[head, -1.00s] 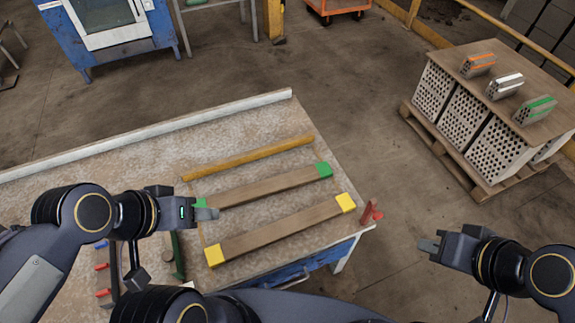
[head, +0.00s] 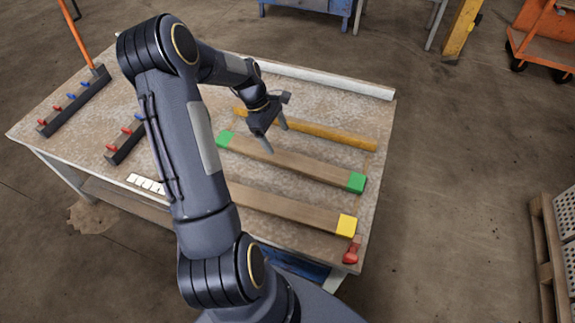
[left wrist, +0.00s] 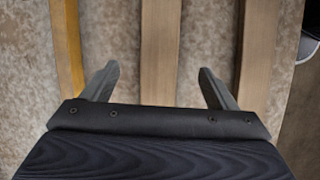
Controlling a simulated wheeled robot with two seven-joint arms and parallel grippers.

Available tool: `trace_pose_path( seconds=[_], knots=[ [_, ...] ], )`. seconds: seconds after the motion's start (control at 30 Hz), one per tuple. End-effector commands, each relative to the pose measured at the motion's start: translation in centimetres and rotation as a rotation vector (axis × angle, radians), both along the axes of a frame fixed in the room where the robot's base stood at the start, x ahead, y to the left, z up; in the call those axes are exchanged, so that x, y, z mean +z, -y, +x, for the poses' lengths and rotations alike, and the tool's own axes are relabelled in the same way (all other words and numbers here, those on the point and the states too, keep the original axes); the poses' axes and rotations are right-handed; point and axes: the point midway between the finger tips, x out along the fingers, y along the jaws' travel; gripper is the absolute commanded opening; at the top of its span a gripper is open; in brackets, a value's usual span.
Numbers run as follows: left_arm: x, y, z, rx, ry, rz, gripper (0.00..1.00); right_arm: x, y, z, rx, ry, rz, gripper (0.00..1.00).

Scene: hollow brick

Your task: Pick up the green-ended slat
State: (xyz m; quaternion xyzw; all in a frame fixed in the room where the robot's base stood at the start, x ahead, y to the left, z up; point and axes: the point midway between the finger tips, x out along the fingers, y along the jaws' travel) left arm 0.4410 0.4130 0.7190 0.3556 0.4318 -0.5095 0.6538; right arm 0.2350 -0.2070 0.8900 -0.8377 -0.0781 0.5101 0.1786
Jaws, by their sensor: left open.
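The green-ended slat (head: 300,167) lies flat on the table, a brown wooden bar with a green block at each end. My left gripper (head: 275,138) is open above it, nearer its left green end, with the fingers pointing down. In the left wrist view the slat's bare wood (left wrist: 160,50) runs between the two open fingers (left wrist: 159,90), apart from both. No green end shows there. My right gripper is not in view.
A yellow-ended slat (head: 290,208) lies in front, its left end hidden by my arm. A plain yellowish bar (head: 320,133) lies behind. A red clamp-like piece (head: 352,250) sits at the near right corner. Pegged racks (head: 85,100) stand at the left.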

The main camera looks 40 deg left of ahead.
Motion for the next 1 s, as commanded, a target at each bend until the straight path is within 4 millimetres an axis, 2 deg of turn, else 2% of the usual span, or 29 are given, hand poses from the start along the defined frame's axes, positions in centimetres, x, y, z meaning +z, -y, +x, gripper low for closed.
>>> trace_pose_path(
  seconds=[0.03,0.17,0.6,0.73,0.97,1.0],
  knots=[
    [-1.1,-0.3,0.1,0.022,-0.013,-0.009,0.8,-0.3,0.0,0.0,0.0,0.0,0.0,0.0],
    [-2.6,-0.2,0.2,0.045,-0.027,-0.017,0.8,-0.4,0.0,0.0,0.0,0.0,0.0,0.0],
    [-7.6,2.6,0.8,0.041,-0.026,-0.016,0.8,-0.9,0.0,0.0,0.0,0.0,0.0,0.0],
    [-8.4,2.9,0.9,0.043,-0.024,-0.015,0.8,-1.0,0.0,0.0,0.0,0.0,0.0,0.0],
    [-8.4,2.9,1.0,0.042,-0.023,-0.014,0.8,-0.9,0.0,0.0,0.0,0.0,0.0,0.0],
    [-8.4,2.9,1.0,0.042,-0.023,-0.014,0.75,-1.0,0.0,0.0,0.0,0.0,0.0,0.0]
  ],
)
